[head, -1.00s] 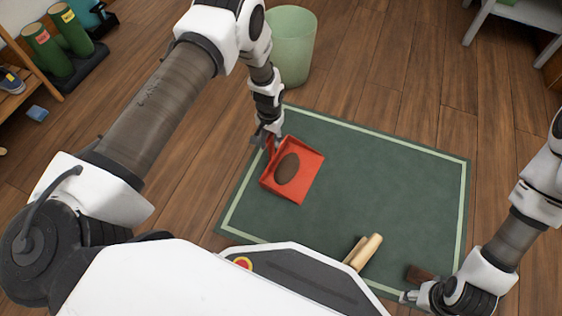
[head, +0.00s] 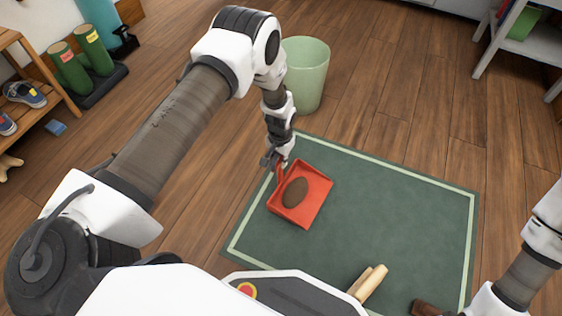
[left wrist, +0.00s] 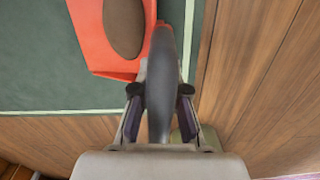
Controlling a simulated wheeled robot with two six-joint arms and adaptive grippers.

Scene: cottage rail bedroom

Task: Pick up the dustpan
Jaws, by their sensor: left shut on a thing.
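The red dustpan (head: 316,190) is at the far left part of the green mat, with a dark brown oval heap (head: 295,192) in its tray. My left gripper (head: 274,162) is shut on the dustpan's handle at the tray's far left corner. In the left wrist view, a dark grey handle (left wrist: 160,85) runs between the two fingers (left wrist: 158,112) up to the red tray (left wrist: 90,40). I cannot tell whether the tray touches the mat. My right gripper is out of view below the picture's lower right edge.
The green mat (head: 390,215) is mostly bare. A tan wooden-handled thing (head: 372,283) and a dark brown piece (head: 425,308) lie near its front edge. A pale green bin (head: 306,85) stands behind the left gripper. Green boots (head: 70,68) and a shoe rack (head: 40,60) are at left.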

